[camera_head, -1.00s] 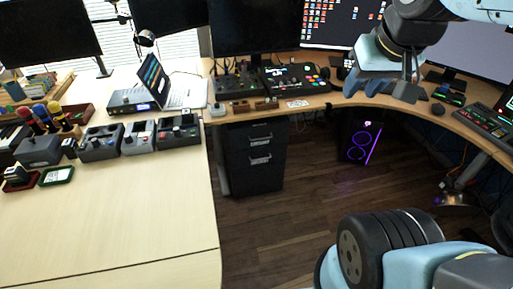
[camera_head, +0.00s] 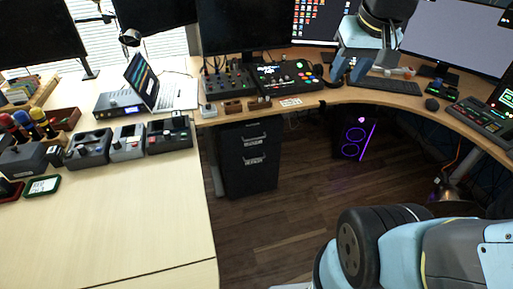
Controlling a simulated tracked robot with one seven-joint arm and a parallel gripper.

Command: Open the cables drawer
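A black drawer cabinet (camera_head: 250,181) stands on the floor under the desk, left of centre. Its front shows two drawers, an upper one with a silver handle (camera_head: 254,139) and a lower one with another handle (camera_head: 254,160). Both drawers look closed. A small label sits by each handle, too small to read, so I cannot tell which is the cables drawer. My gripper (camera_head: 348,72) is above the desk, right of the cabinet and well apart from it. Its two blue fingers point down with a gap between them, and nothing shows in it.
The curved desk (camera_head: 330,97) overhangs the cabinet and carries a control panel (camera_head: 289,76) and a keyboard (camera_head: 388,86). A pale table (camera_head: 110,225) stands at the left. A PC tower (camera_head: 354,139) glows purple under the desk. Wooden floor (camera_head: 285,190) is open before the cabinet.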

